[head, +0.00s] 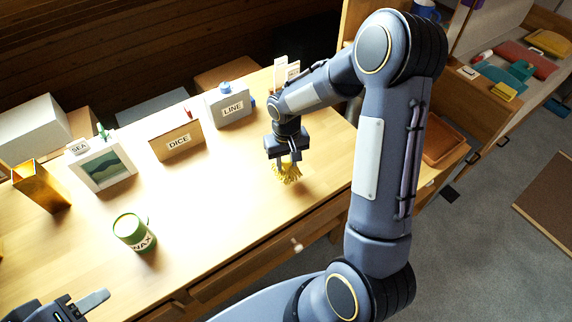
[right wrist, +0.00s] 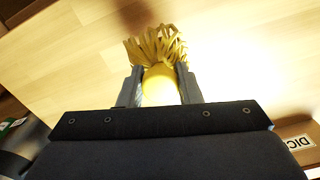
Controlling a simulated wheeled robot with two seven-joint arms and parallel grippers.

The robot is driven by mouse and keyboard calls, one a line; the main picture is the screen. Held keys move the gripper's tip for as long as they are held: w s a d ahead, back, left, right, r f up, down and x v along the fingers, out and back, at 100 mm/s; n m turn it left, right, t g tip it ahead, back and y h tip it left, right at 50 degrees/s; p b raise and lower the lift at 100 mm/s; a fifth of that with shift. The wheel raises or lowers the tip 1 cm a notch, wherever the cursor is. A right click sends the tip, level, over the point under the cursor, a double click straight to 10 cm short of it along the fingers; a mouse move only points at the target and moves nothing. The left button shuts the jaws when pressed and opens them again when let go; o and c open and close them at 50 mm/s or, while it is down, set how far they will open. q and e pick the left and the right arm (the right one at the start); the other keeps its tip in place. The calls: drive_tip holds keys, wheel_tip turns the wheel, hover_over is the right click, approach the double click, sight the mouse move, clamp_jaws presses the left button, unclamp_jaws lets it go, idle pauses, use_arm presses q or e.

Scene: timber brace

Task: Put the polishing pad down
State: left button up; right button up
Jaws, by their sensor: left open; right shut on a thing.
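The polishing pad (head: 287,174) is yellow with a fringe of strands. My right gripper (head: 286,160) is shut on it, above the right part of the wooden table (head: 225,205). In the right wrist view the pad (right wrist: 160,82) sits between the two fingers, with its fringe pointing away from the palm. A shadow lies on the table beside it; I cannot tell whether the fringe touches the wood. My left gripper (head: 82,303) is open at the lower left, partly cut off by the picture edge, and appears empty.
A green WAX tin (head: 134,232) stands at the table's front left. The table between the tin and my right gripper is clear.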

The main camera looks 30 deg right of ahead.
sight(286, 167)
drive_tip(key=shift+w+d+f, duration=0.2)
drive_tip(key=shift+w+f, duration=0.2)
drive_tip(key=shift+f, duration=0.15)
drive_tip(key=shift+w+f, duration=0.1)
drive_tip(key=shift+f, duration=1.55)
drive_tip(key=shift+f, duration=0.25)
drive_tip(key=o, duration=0.9)
drive_tip(key=shift+r, duration=0.1)
drive_tip(key=shift+o, duration=0.2)
